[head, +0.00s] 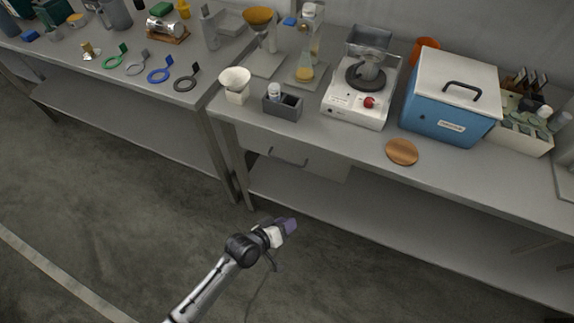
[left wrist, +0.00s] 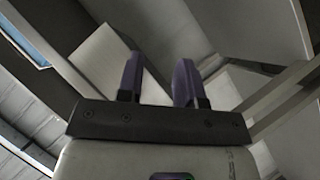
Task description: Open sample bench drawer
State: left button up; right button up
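The sample bench drawer (head: 318,164) is a light grey front under the bench top, with a dark bar handle (head: 288,157) on it. It looks shut. My left gripper (head: 290,225) is below and in front of the drawer, apart from the handle in the head view. In the left wrist view its two purple fingers (left wrist: 158,82) stand apart with nothing between them. A pale box-like surface, perhaps the drawer, shows behind the fingers in that view. My right gripper is not in view.
The bench top (head: 310,131) carries a grey holder (head: 282,106), a white stirrer (head: 358,99), a blue box (head: 450,100) and a round brown mat (head: 402,152). A lower shelf (head: 390,230) runs beneath. A second bench (head: 130,90) stands left. The floor in front is clear.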

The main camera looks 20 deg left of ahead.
pick_arm(q)
jog(key=w+a+r+n+t+y, duration=0.2)
jog(key=a+n+t, duration=0.25)
jog(key=n, duration=0.25)
jog(key=n+t+y, duration=0.3)
jog(key=n+t, duration=0.1)
jog(key=n, duration=0.2)
send_near(285, 161)
jog(key=shift+n, duration=0.3)
jog(key=shift+w+d+r+b, duration=0.15)
jog(key=shift+w+b, duration=0.25)
jog(key=shift+w, duration=1.25)
jog(key=shift+w+d+r+b, duration=0.1)
jog(key=shift+w+r+b, duration=0.3)
jog(key=shift+w, duration=1.3)
jog(key=shift+w+d+r+b, duration=0.1)
jog(key=shift+w+b, duration=0.35)
jog(key=shift+w, duration=1.2)
jog(key=shift+c, duration=0.3)
grip_shut()
